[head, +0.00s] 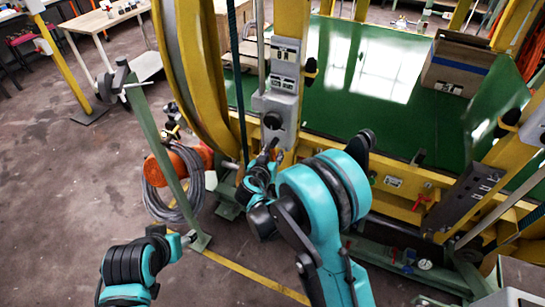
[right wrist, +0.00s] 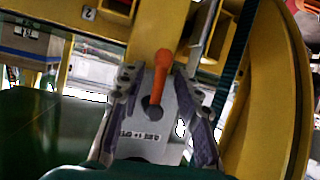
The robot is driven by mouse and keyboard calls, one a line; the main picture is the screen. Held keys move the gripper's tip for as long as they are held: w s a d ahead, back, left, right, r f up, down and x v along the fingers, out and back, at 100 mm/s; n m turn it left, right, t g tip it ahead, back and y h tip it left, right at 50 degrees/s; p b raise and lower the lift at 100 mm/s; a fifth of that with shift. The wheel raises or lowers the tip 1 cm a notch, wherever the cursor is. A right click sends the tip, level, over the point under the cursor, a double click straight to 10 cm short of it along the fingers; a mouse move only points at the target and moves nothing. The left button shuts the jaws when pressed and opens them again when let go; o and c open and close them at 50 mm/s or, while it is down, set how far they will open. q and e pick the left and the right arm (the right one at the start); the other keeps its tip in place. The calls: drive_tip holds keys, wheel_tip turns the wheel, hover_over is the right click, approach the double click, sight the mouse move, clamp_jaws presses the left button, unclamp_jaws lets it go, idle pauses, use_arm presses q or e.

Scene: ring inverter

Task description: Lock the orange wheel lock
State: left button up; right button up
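The orange wheel lock (right wrist: 163,75) shows in the right wrist view as an orange lever on a grey plate (right wrist: 148,130) with a round dark hole and upside-down lettering. My right gripper (right wrist: 160,88) is open, one finger on each side of the lever, with visible gaps; I cannot tell the depth between them.
The large yellow ring (head: 190,75) stands left of the post. A yellow frame and green floor lie behind. A cardboard box (head: 455,65) is at the back right.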

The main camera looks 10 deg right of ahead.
clamp_jaws()
drive_tip(key=shift+a+m, duration=0.15)
drive_tip(key=shift+m, duration=0.25)
unclamp_jaws()
